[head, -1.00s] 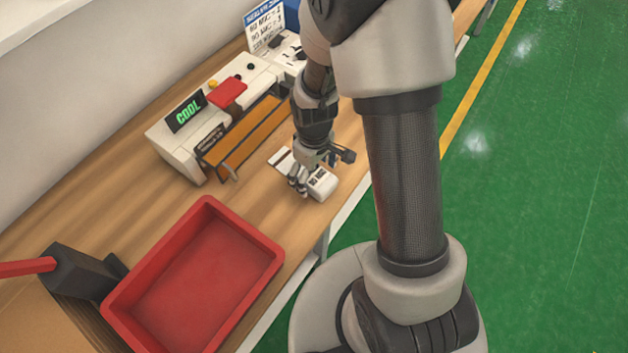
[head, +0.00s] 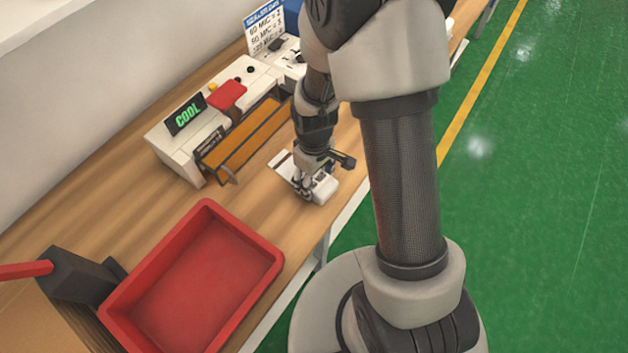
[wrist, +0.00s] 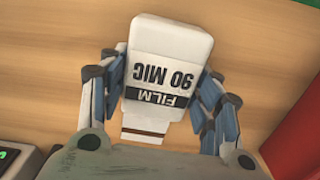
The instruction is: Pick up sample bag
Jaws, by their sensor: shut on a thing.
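The sample bag (wrist: 167,60) is a white packet with a label reading "FILM 90 MIC". In the wrist view it lies between the two fingers of my gripper (wrist: 165,85), which are shut on its sides. In the head view my gripper (head: 306,190) points down over the table, and the white bag (head: 324,187) shows beside the fingers. The bag is at or just above the table top; I cannot tell which.
A red tray (head: 272,262) stands in front on the wooden table (head: 130,190). A white machine (head: 170,148) with a "COOL" display and an orange-brown bar is behind the gripper to the left. A dark press with a red handle (head: 25,269) is at the lower left.

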